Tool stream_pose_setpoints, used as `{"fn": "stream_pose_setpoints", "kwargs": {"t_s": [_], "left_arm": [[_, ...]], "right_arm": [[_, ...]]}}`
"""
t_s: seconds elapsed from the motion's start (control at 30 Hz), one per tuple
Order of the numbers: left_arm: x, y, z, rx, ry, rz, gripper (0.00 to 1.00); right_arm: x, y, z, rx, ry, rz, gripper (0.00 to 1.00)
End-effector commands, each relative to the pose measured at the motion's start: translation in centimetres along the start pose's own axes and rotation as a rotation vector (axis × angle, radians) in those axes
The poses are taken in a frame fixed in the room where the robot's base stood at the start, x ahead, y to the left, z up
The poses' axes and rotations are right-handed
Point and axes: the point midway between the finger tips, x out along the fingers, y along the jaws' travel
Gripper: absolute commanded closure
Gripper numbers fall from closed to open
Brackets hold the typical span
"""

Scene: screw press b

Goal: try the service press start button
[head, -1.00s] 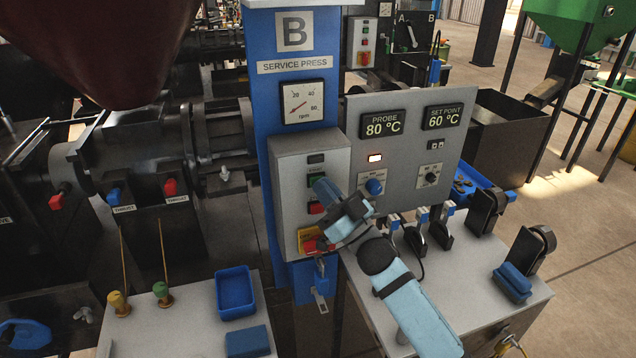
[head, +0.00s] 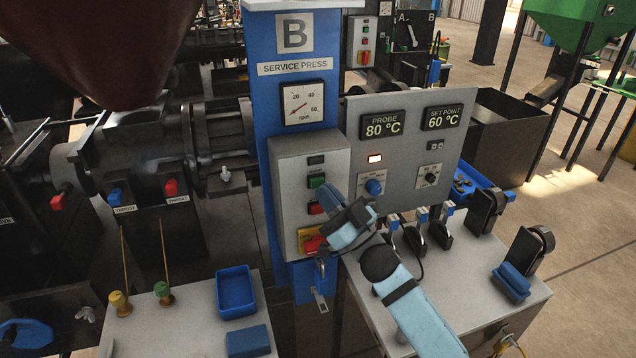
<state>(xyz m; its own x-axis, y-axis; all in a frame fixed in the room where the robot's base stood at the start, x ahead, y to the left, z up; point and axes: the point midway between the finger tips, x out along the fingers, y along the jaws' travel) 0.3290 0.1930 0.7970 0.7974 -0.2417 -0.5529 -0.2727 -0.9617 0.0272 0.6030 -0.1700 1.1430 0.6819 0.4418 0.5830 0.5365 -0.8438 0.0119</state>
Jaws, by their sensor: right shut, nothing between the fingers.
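The service press control box (head: 284,195) is a grey box on the blue column (head: 262,95) marked B, SERVICE PRESS. Its green button (head: 316,181) is in plain view, with a red button (head: 316,208) below it. A red knob on a yellow plate (head: 305,236) sits at the bottom of the box, partly hidden by my gripper. My right gripper (head: 333,208) is shut and empty, in front of the box's right edge, below and right of the green button. I cannot tell if it touches anything. My left gripper is not in view.
A grey panel (head: 406,190) right of the column reads PROBE 80 °C and SET POINT 60 °C, with a lit lamp (head: 375,158). A bench (head: 480,285) with clamps stands below it. A blue tray (head: 235,291) and blue block (head: 247,341) lie on the left table.

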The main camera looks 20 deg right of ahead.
Motion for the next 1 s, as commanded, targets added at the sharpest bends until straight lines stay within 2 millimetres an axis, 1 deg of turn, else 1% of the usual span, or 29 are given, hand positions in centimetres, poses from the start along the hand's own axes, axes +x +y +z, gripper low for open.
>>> {"fn": "stream_pose_setpoints", "kwargs": {"t_s": [0.17, 0.63, 1.0], "left_arm": [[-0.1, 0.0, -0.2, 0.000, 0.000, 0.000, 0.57], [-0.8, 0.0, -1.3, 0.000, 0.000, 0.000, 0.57], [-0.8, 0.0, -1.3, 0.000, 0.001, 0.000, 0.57]], "right_arm": [[-0.2, -0.2, -0.2, 0.000, 0.000, 0.000, 1.00], [-3.2, -2.4, -2.4, 0.001, -0.001, 0.000, 1.00], [-3.5, -2.5, -2.5, 0.000, 0.000, 0.000, 1.00]]}}
